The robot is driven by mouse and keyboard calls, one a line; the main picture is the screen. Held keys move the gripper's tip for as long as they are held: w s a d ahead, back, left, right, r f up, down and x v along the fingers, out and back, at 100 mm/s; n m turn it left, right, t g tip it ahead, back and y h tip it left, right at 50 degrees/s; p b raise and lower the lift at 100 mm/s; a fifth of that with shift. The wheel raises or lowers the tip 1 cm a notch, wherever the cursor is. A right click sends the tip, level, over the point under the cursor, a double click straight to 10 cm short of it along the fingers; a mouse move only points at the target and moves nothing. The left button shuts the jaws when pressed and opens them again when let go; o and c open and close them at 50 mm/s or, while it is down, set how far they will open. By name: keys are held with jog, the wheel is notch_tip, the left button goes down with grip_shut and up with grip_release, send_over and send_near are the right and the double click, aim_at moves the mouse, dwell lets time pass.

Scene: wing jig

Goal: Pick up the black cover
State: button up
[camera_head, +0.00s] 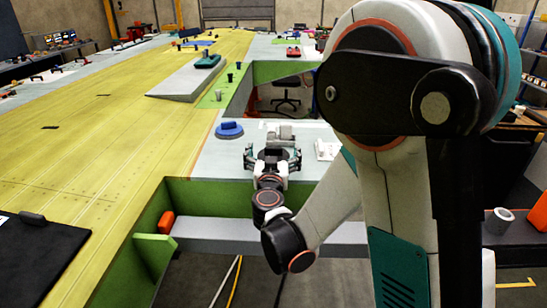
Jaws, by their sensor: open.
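My gripper (273,158) is low over the grey work surface (215,163) near the middle of the view. Its two dark fingers are spread apart, and I see nothing held between them. A flat black panel (40,262) lies on the yellow wing skin at the lower left, cut off by the picture edge. A dark block (32,218) like a handle stands at its far edge. This panel may be the black cover, but I cannot tell for sure. It is well to the left of my gripper and apart from it.
A blue round piece (229,130) and a pale grey device (281,133) stand close to my gripper. A white item (327,150) lies to its right.

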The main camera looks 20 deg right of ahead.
jog(key=c, duration=1.3)
